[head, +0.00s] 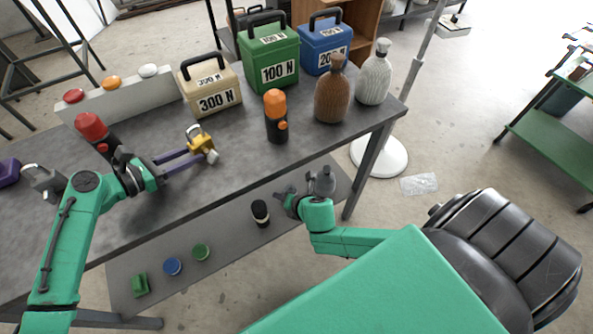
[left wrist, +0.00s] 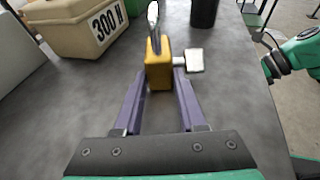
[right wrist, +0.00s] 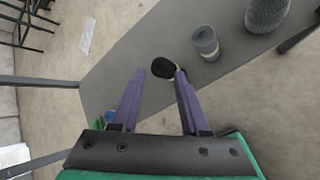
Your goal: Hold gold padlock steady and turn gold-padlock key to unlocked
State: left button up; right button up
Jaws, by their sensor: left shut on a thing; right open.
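The gold padlock (head: 203,141) stands upright on the tabletop with its shackle up. In the left wrist view the padlock (left wrist: 157,68) sits between the fingertips of my left gripper (left wrist: 157,80), which is shut on its body. The key (head: 212,157) sticks out of the padlock's side. Its pale square head (left wrist: 194,60) shows right of the padlock in the left wrist view. My right gripper (right wrist: 156,76) is open and empty, away from the padlock, in front of the table and above the lower shelf.
Behind the padlock stand the 300 N weight (head: 212,90), the green 100 N weight (head: 270,60) and an orange-topped black cylinder (head: 277,118). A silver padlock (head: 43,181) lies at the left. Below my right gripper, a black cylinder (head: 260,214) stands on the lower shelf (head: 225,222).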

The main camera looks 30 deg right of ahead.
jog(key=d+f+m+g, duration=0.1)
jog(key=d+f+m, duration=0.2)
jog(key=f+m, duration=0.1)
jog(key=shift+s+d+f+h, duration=0.35)
jog(key=shift+s+f+h, duration=0.1)
jog(key=shift+f, duration=0.2)
grip_shut()
jog(key=s+a+r+m+t+y, duration=0.2)
jog(key=a+r, duration=0.6)
jog(key=r, duration=0.1)
jog(key=s+a+r+m+t+y, duration=0.2)
jog(key=s+a+r+t, duration=0.1)
jog(key=a+r, duration=0.55)
notch_tip(320, 180, up, 13)
jog(key=m+t+h, duration=0.2)
jog(key=m+t, duration=0.1)
jog(key=m, duration=0.7)
send_over(210, 155)
jog(key=s+a, duration=0.2)
jog(key=s, duration=0.2)
jog(key=shift+s, duration=0.2)
jog(key=shift+w+d+f, duration=0.3)
jog(key=shift+d+f, duration=0.3)
jog(key=shift+f, duration=0.25)
jog(key=shift+w+d+f, duration=0.3)
jog(key=shift+d+f, duration=0.25)
jog(key=shift+f, duration=0.3)
